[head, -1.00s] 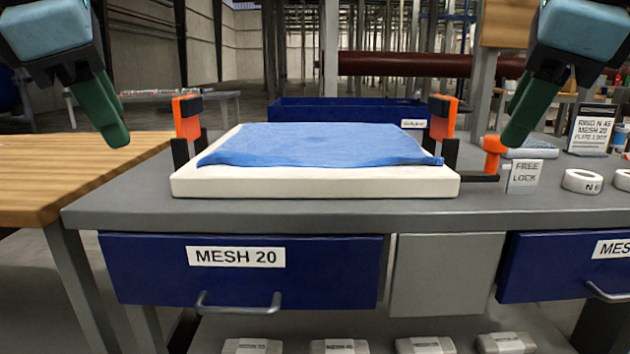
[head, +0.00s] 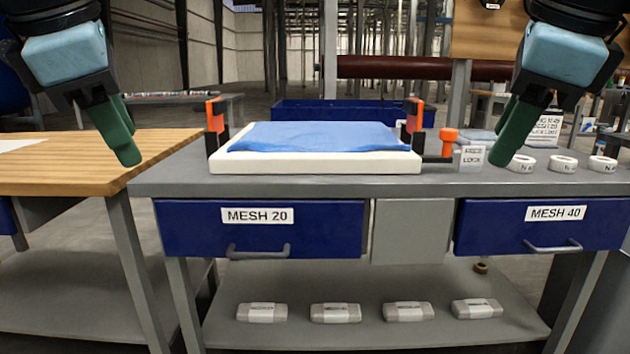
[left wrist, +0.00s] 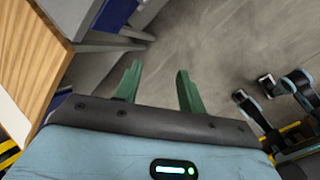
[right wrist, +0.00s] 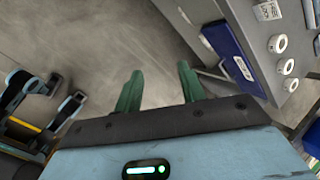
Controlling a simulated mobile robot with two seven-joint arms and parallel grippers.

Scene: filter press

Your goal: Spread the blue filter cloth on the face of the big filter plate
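The blue filter cloth (head: 312,136) lies spread over the top of the big white filter plate (head: 310,167), which rests on the grey bench. The cloth covers most of the face; its front edge is slightly wavy and stops near the plate's front rim. My left gripper (head: 128,148) is in the air left of the plate, apart from it. In the left wrist view its fingers (left wrist: 158,85) are apart and empty. My right gripper (head: 505,150) is in the air to the right of the plate. In the right wrist view its fingers (right wrist: 160,85) are apart and empty.
Orange clamps (head: 215,115) stand at the plate's back corners. An orange-knobbed lever (head: 448,140) and a FREE LOCK sign (head: 472,158) are on the right, with white rings (head: 563,164) beyond. A blue bin (head: 340,112) is behind. A wooden table (head: 70,160) adjoins at left.

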